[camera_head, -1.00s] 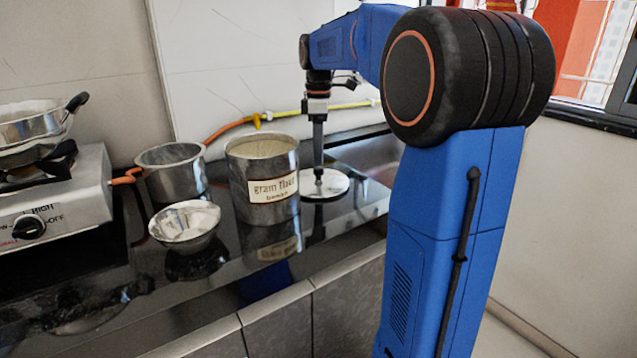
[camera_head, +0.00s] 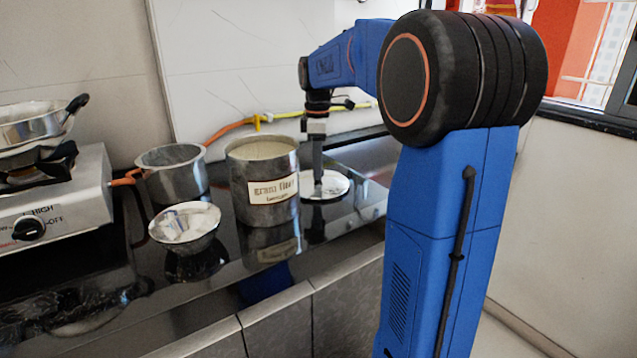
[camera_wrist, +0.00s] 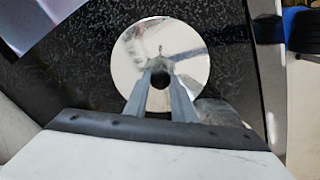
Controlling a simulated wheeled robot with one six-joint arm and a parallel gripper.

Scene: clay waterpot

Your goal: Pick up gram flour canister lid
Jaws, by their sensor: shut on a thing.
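The gram flour canister lid (camera_head: 335,185) is a round, shiny metal disc beside the canister, at the counter's surface. It also shows in the wrist view (camera_wrist: 192,58), with a small dark knob at its middle. My gripper (camera_head: 317,190) points straight down over the lid. In the wrist view its two fingertips (camera_wrist: 160,72) are shut on the lid's knob. Whether the lid touches the counter is hard to tell. The open gram flour canister (camera_head: 258,180), a labelled metal cylinder filled with pale flour, stands just left of the lid.
A metal bowl (camera_head: 186,236) with white contents and a metal pot (camera_head: 170,172) stand left of the canister. A gas stove (camera_head: 60,200) with a pan (camera_head: 38,122) is at the far left. The wall is close behind the dark counter.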

